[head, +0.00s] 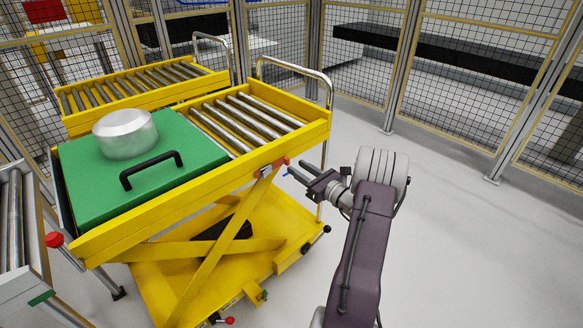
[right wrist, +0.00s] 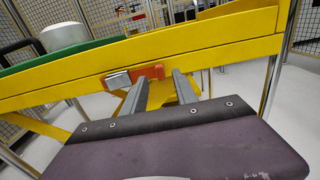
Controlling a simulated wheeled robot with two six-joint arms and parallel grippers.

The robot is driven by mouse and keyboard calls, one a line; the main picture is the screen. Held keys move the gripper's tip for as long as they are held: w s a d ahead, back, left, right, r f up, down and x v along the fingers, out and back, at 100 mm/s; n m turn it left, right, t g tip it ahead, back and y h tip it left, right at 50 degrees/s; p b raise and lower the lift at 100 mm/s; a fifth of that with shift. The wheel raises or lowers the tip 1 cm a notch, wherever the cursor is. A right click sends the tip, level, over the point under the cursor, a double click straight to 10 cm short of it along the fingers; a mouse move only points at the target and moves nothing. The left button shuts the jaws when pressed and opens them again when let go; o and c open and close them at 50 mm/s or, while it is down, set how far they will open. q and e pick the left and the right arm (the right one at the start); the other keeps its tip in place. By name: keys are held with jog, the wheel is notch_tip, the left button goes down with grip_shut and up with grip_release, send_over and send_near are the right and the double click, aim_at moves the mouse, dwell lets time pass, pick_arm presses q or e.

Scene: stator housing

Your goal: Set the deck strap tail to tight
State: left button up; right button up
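A small orange-red strap piece (right wrist: 153,71) with a silver buckle (right wrist: 118,79) sits on the side rail of the yellow cart in the right wrist view. I take this to be the deck strap and its tail. In the head view the silver buckle (head: 264,171) and the orange piece (head: 280,163) show small on the rail. My right gripper (head: 297,171) is open and empty, its two fingers pointing at the rail beside the strap. In the right wrist view the fingers (right wrist: 160,78) are spread below and around the orange piece; I cannot tell whether they touch it. My left gripper is not in view.
The yellow roller cart (head: 205,195) carries a green board (head: 185,150) with a black handle (head: 151,170) and a silver round housing (head: 125,133). A second roller cart (head: 140,90) stands behind. Mesh fencing encloses the area. The floor to the right is clear.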

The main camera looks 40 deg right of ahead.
aim_at(289, 162)
jog(key=shift+w+a, duration=0.15)
jog(key=shift+w, duration=1.75)
grip_shut()
